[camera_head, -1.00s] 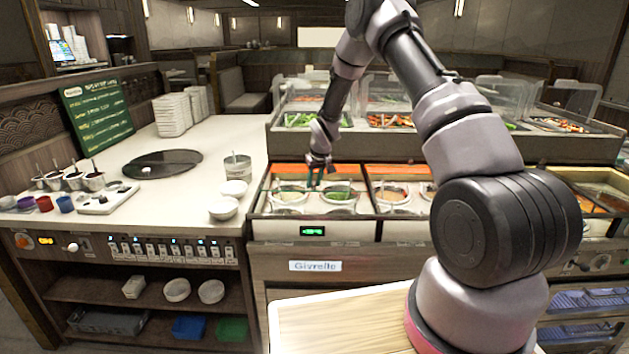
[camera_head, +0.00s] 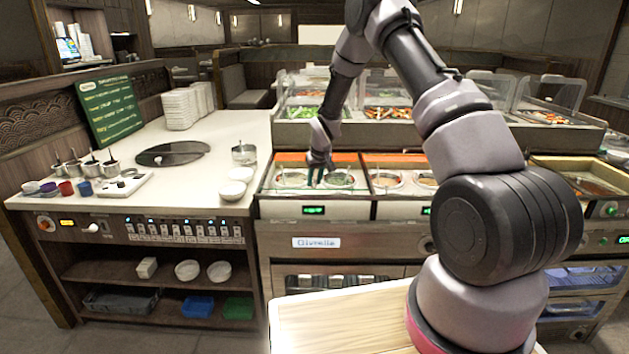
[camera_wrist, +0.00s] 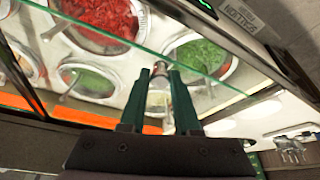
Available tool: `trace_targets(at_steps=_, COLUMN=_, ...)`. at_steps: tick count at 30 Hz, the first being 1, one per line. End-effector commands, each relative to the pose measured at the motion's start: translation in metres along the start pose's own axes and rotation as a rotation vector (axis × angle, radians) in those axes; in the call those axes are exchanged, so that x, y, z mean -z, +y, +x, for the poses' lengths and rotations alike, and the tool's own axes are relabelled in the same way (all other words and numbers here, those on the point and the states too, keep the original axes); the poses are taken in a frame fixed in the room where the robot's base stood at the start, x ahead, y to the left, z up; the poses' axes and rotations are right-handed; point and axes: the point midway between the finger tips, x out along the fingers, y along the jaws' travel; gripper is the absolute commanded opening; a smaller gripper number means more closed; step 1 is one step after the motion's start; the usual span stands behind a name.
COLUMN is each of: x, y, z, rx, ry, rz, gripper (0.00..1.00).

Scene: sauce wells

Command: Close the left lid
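The left well unit (camera_head: 313,211) stands left of centre in the head view, with round sauce wells and an orange strip (camera_head: 290,158) along its back. The left lid is hard to make out there. In the wrist view a clear pane with a green edge (camera_wrist: 105,37) crosses above the wells; I take it as the lid but cannot be sure. My gripper (camera_head: 319,168) hangs low over the left unit, between its two front wells. In the wrist view my gripper (camera_wrist: 161,72) has its fingers parted near the pane's edge; contact cannot be told. A small grey thing shows between them.
White bowls (camera_head: 238,182) and a metal pot (camera_head: 244,154) stand on the counter to the left. Clear guards over food trays (camera_head: 300,112) rise behind the wells. A second well unit (camera_head: 395,210) adjoins on the right.

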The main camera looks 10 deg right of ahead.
Motion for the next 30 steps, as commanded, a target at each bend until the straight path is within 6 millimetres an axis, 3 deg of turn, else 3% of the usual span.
trace_targets(at_steps=1, x=0.0, y=0.0, z=0.0, rx=0.0, ry=0.001, rz=0.0, gripper=0.42)
trace_targets(at_steps=3, x=0.0, y=0.0, z=0.0, rx=0.0, ry=0.001, rz=0.0, gripper=0.6)
trace_targets(at_steps=14, x=0.001, y=0.0, z=-0.004, rx=0.0, ry=0.001, rz=0.0, gripper=0.6)
trace_targets(at_steps=30, x=0.001, y=0.0, z=-0.096, rx=0.0, ry=0.002, rz=0.001, gripper=0.6)
